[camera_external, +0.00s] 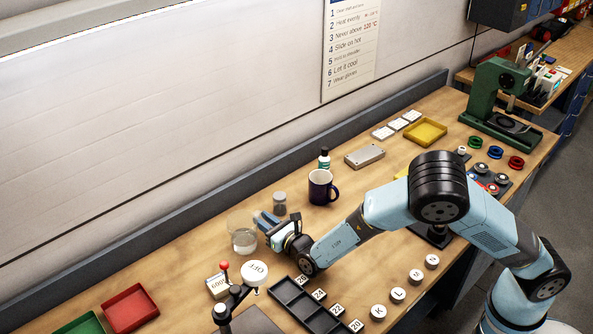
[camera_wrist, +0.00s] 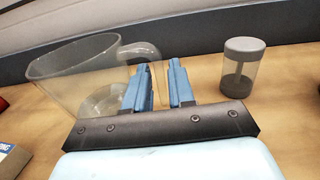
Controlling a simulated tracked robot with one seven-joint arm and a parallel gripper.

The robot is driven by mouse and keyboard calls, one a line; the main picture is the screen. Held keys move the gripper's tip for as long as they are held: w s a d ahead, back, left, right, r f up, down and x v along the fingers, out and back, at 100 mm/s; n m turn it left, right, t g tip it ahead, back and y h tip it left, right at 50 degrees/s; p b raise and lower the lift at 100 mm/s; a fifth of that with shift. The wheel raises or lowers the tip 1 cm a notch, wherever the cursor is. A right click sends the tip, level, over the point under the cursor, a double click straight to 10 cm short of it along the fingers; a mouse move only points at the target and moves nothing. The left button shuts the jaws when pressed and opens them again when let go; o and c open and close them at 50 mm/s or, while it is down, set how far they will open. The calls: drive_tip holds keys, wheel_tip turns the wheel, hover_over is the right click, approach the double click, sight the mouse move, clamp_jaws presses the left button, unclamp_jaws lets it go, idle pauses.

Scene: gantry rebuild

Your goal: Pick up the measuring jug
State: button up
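The measuring jug (camera_external: 242,240) is clear and stands upright on the bench, with some liquid or a pale base low inside it. In the wrist view the jug (camera_wrist: 75,72) is on the left, with its handle (camera_wrist: 146,50) towards my fingers. My gripper (camera_external: 263,218) is low over the bench, just right of the jug. In the wrist view my gripper (camera_wrist: 159,72) is open, with a clear gap between its two blue fingers. The handle reaches to the gap and the left finger; its lower part is partly hidden, and I cannot tell whether they touch.
A small grey-lidded jar (camera_wrist: 239,68) stands right of my fingers. Behind are a dark mug (camera_external: 321,187) and a bottle (camera_external: 324,160). A labelled box (camera_external: 218,284), a stand with a red knob (camera_external: 225,266) and a black compartment tray (camera_external: 300,302) are nearer.

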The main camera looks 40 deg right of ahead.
drive_tip(key=shift+w, duration=0.6)
drive_tip(key=shift+c, duration=0.3)
clamp_jaws()
